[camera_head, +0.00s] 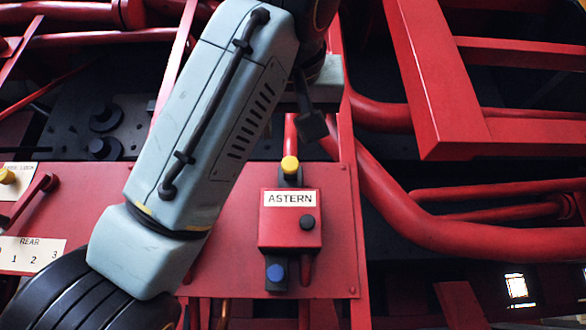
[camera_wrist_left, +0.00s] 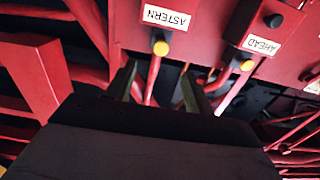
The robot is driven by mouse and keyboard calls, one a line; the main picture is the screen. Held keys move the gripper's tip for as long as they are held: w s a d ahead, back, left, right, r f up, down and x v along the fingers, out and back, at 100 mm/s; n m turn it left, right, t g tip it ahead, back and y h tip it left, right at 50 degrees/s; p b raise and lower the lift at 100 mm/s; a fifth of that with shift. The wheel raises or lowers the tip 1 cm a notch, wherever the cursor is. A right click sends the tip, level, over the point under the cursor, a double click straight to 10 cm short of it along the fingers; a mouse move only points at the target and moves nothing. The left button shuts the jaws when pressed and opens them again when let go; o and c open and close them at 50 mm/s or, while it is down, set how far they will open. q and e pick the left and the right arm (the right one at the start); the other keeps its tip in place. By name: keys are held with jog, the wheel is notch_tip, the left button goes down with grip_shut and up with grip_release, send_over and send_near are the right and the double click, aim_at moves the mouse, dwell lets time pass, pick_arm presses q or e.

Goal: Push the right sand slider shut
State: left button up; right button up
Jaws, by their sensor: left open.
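A red box labelled ASTERN (camera_head: 290,218) is on the red panel, with a yellow knob (camera_head: 290,164) on a dark piece at its top and a blue knob (camera_head: 276,272) below. I cannot tell for sure which part is the right sand slider. My left gripper (camera_head: 312,122) is above and a little right of the yellow knob, one dark finger showing. In the left wrist view its two fingers (camera_wrist_left: 158,73) are apart and empty; the yellow knob (camera_wrist_left: 160,47) appears just beyond them. The AHEAD box (camera_wrist_left: 264,40) shows there too, with its own yellow knob (camera_wrist_left: 246,65). My right gripper is out of view.
A REAR scale plate (camera_head: 30,253) and a red lever (camera_head: 33,197) are at the left. Thick red pipes (camera_head: 400,205) and a red frame (camera_head: 435,90) fill the right side. My left arm hides the panel's middle.

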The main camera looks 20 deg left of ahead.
aim_at(290, 163)
pick_arm(q)
jog(key=p+x, duration=0.2)
jog(key=x, duration=0.2)
jog(key=p+x, duration=0.2)
jog(key=x, duration=0.2)
jog(key=r+p+x, duration=0.1)
jog(key=p+x, duration=0.1)
jog(key=x, duration=0.2)
jog(key=shift+w+a+p, duration=0.25)
jog(key=shift+p, duration=0.1)
